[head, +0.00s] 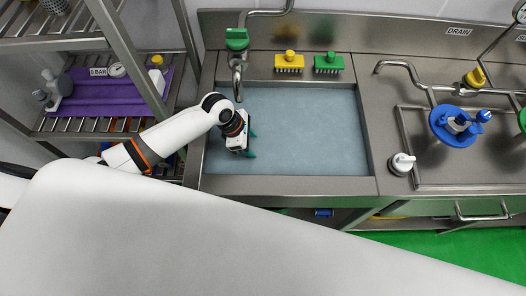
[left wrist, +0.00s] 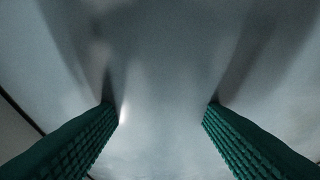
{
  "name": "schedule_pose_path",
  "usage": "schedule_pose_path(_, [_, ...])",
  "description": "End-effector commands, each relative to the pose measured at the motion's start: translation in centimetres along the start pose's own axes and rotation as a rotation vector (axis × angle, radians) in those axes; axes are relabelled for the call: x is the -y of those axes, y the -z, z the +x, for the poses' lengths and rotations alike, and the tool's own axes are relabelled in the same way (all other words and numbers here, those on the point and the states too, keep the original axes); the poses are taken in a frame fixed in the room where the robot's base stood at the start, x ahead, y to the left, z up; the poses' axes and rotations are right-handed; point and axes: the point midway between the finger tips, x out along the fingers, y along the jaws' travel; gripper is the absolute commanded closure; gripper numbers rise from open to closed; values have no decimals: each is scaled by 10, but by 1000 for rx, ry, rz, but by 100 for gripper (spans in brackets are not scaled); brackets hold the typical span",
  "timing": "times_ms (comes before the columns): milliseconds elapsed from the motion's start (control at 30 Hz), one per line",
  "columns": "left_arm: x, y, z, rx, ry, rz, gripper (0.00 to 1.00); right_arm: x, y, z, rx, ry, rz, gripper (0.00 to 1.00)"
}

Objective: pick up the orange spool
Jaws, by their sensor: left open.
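I cannot make out an orange spool in either view. My left gripper (head: 252,143) is over the left part of the sink basin (head: 310,130), its green fingers apart. In the left wrist view the two ribbed green fingers of the left gripper (left wrist: 162,108) stand wide apart with nothing between them. Behind them is only a plain grey surface with shadows. My right gripper is not in view.
A faucet (head: 238,65) hangs over the basin's back left. A yellow brush (head: 289,62) and a green brush (head: 328,63) stand on the back ledge. A blue disc (head: 455,127) and a white knobbed piece (head: 401,163) are at right. A shelf rack (head: 110,45) stands left.

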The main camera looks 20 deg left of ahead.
Motion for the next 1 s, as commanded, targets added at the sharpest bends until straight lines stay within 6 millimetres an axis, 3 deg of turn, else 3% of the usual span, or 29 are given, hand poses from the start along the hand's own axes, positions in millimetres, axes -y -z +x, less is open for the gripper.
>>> schedule_pose_path(67, [0, -2, 10, 0, 0, -1, 45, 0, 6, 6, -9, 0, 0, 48])
schedule_pose_path(633, [8, -2, 74, -1, 0, 0, 45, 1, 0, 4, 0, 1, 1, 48])
schedule_pose_path(1000, [8, -2, 79, -1, 0, 0, 45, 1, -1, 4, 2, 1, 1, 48])
